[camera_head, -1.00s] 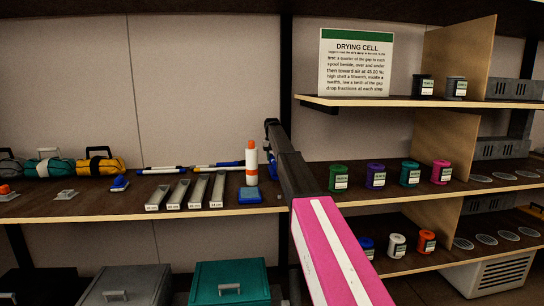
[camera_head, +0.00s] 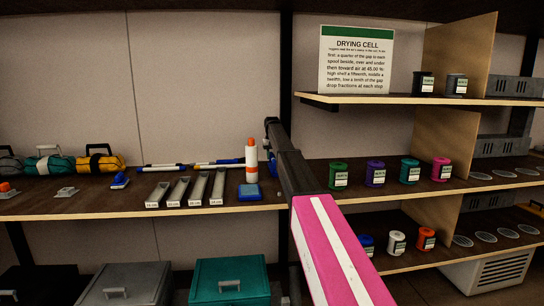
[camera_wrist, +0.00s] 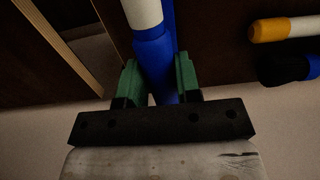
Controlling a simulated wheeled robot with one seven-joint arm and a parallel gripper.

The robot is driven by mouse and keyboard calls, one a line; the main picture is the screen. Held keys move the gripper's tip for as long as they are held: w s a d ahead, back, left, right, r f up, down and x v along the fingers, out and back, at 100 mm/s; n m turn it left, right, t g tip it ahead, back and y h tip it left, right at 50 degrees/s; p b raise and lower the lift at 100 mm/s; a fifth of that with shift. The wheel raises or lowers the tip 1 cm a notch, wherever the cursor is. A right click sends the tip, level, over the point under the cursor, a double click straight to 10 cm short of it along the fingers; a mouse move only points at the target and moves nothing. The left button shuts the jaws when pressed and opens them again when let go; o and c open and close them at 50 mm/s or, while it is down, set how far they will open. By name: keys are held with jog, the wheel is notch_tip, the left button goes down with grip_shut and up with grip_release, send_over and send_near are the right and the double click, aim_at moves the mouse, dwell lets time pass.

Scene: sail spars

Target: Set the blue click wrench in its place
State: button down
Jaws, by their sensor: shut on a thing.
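In the wrist view my gripper (camera_wrist: 158,76) has its green fingers shut on a blue tool (camera_wrist: 152,50) with a white section, which I take for the blue click wrench. The tool runs up out of the picture, so its far end is hidden. In the head view my dark and pink arm reaches toward the left shelf, and its links hide most of the gripper and the held tool. Thin blue and white rods (camera_head: 160,168) lie at the back of the left shelf; their kind is too small to tell.
A white and orange upright cylinder (camera_head: 251,160) stands behind a blue block (camera_head: 249,191), close left of my arm. Several labelled grey trays (camera_head: 178,191) lie further left, near teal (camera_head: 46,165) and yellow bags (camera_head: 100,162). Colored spools (camera_head: 375,175) line the right shelves.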

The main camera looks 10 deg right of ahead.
jog(key=shift+f, duration=0.7)
jog(key=c, duration=0.7)
grip_release()
jog(key=shift+c, duration=0.2)
jog(key=shift+r, duration=0.15)
notch_tip(320, 180, up, 10)
jog(key=shift+r, duration=0.25)
